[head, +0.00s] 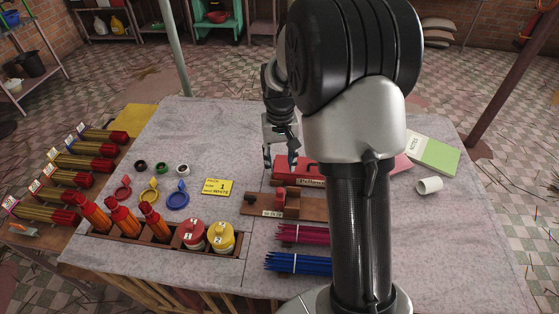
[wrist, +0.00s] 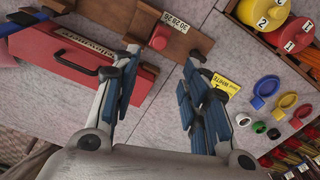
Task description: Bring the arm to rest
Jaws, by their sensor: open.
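My gripper (head: 281,162) hangs over the middle of the table (head: 225,120), near the left end of a red toolbox (head: 300,172). In the wrist view my gripper (wrist: 158,78) has its two fingers spread wide apart with nothing between them. Below it are the toolbox (wrist: 70,78), with a black handle, and a wooden block (wrist: 182,35) with a red part. My arm rises from the table's front and covers part of the toolbox and the table behind it in the head view.
Magenta sticks (head: 303,234) and blue sticks (head: 297,263) lie at the front. A wooden tray (head: 120,246) holds orange-red tubes and red and yellow canisters. Coloured rings, a yellow card (head: 217,187), a white cup (head: 429,186) and a green notebook (head: 434,154) lie around. Bare table shows at the back left.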

